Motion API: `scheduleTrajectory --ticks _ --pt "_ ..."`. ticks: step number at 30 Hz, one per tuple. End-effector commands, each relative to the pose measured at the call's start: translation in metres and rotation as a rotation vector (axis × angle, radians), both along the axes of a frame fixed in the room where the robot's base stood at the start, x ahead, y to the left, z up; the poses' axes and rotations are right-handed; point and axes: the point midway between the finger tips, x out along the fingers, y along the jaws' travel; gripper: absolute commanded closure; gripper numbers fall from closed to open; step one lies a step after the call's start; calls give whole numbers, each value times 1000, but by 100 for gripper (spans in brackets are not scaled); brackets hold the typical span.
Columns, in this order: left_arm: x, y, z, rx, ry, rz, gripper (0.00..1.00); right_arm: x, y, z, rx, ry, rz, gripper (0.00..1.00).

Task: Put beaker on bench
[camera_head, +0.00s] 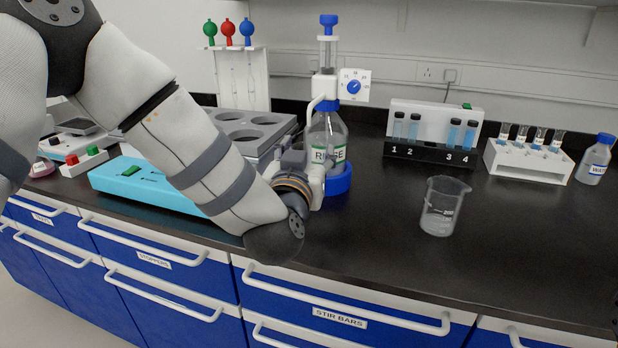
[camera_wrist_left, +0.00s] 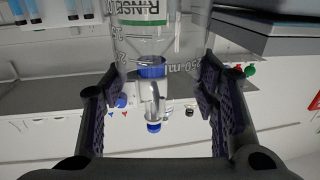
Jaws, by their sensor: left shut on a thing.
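My left gripper (camera_wrist_left: 160,95) is shut on a clear glass beaker (camera_wrist_left: 188,45) with white graduation marks and a 250 ml print. The fingers are on either side of it in the left wrist view. Another clear beaker (camera_head: 440,208) stands upright and untouched on the black bench (camera_head: 375,240), right of my gripper.
The rinse bottle (camera_head: 336,130) with its blue-topped dispenser stands close to my gripper. A vial rack (camera_head: 432,153), a tube rack (camera_head: 528,162) and a water bottle (camera_head: 595,160) stand at the back right. A turquoise device (camera_head: 140,187) lies left. The front middle bench is clear.

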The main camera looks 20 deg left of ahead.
Motion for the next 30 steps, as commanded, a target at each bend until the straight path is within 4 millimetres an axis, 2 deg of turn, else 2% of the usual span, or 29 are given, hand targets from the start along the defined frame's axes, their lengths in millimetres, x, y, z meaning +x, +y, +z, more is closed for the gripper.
scheduleTrajectory --ticks 1,5,8,12,22,23,24,25,30 --pt "6 2 -11 -1 5 2 90 -4 0 -4 0 15 0 48" --pt "14 4 -17 0 -1 1 90 -6 0 -6 0 23 0 48" --pt "21 6 -30 1 1 0 90 -11 0 -11 0 37 0 48" --pt "20 6 -55 1 1 -1 90 -15 0 -15 -1 54 2 48" --pt "19 5 -55 1 -5 -1 90 -14 0 -15 -1 50 2 48" --pt "19 5 -55 1 -5 -1 41 -14 0 -14 -1 50 2 48" --pt "19 6 -54 1 -5 -1 32 -14 0 -14 -1 50 2 48" --pt "19 6 -54 1 -5 -1 26 -14 0 -14 -1 50 2 48" --pt "19 5 -54 1 -6 -1 26 -14 0 -14 -1 50 2 48"
